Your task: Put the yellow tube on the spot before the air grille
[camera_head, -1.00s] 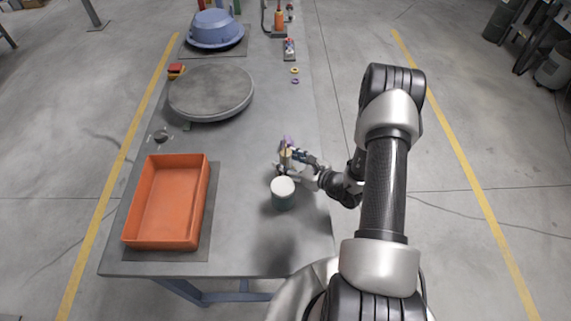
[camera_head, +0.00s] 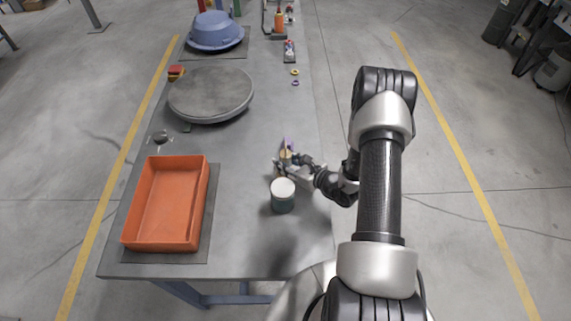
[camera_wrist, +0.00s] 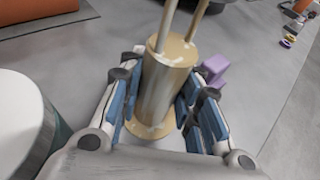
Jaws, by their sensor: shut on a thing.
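The yellow tube (camera_wrist: 168,80), a pale tan-yellow cylinder with a flange at its lower end, stands between the blue finger pads of my gripper (camera_wrist: 164,92). My gripper is shut on it. Two thin light rods rise from its top. In the head view my gripper (camera_head: 284,164) is low over the table's right side, just behind a white-topped dark green can (camera_head: 283,197). The tube is small there and partly hidden by the fingers. I cannot make out an air grille or a marked spot in either view.
A purple block (camera_wrist: 214,68) is just behind the tube. The white-topped can (camera_wrist: 18,122) is close on the left. An orange tray (camera_head: 128,226) stands at the table's left, with a round grey slab (camera_head: 210,92) and blue hood-like piece (camera_head: 216,28) farther back. The table's middle is clear.

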